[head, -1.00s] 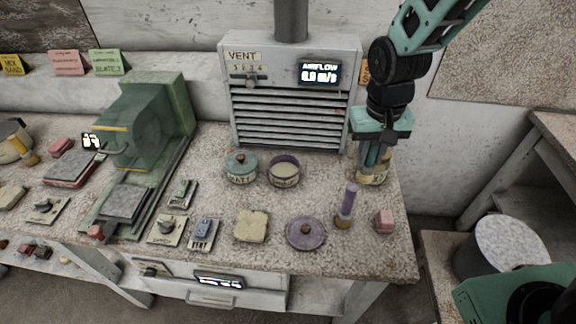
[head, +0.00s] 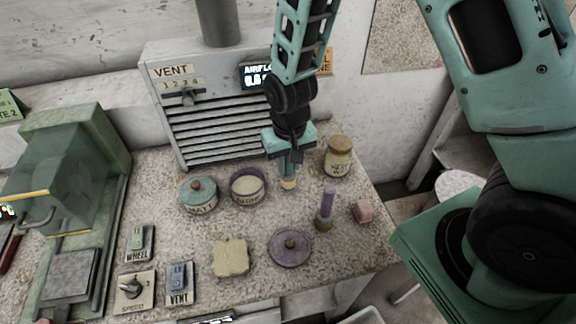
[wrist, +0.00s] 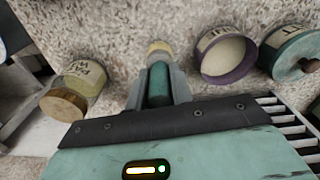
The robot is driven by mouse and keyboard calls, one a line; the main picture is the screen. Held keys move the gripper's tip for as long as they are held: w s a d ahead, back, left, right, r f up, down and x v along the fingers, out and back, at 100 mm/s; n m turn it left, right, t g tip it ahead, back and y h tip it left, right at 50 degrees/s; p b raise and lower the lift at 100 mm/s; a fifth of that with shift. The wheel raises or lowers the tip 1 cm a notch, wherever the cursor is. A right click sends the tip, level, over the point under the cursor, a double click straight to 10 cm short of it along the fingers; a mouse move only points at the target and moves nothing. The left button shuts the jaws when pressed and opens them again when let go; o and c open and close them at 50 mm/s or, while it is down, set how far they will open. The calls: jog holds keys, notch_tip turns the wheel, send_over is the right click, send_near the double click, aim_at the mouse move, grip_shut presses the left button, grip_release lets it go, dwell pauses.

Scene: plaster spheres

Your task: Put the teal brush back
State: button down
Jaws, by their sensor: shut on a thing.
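My gripper (head: 289,166) is shut on the teal brush (wrist: 158,85), which points down with its pale tip low over the bench. I cannot tell if the tip touches the bench. In the head view, the brush (head: 288,183) is between the purple pot and a lidded jar. An upright purple brush (head: 326,208) stands nearer the front. The yellowish jar (head: 338,158) with a brown lid is to the right; it also shows in the wrist view (wrist: 80,82).
An open purple pot (head: 248,187) and a lidded teal pot (head: 198,194) stand left of my gripper. The vent unit (head: 200,110) is behind. A purple lid (head: 290,248), a pink block (head: 362,211) and a sponge-like slab (head: 230,258) lie in front.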

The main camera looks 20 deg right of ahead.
jog(key=shift+f, duration=0.9)
jog(key=shift+f, duration=0.15)
jog(key=shift+f, duration=0.1)
jog(key=c, duration=1.2)
grip_release()
jog(key=shift+c, duration=0.2)
jog(key=r, duration=0.4)
jog(key=r+b, duration=0.1)
jog(key=r, duration=0.7)
jog(key=shift+s+r, duration=0.15)
jog(key=shift+s, duration=0.1)
jog(key=s+a+r+n, duration=0.3)
jog(key=s+n, duration=0.1)
jog(key=s, duration=0.5)
jog(key=s+a+r+n, duration=0.3)
jog(key=s+r+n, duration=0.1)
jog(key=s, duration=0.6)
jog(key=shift+s+y, duration=0.3)
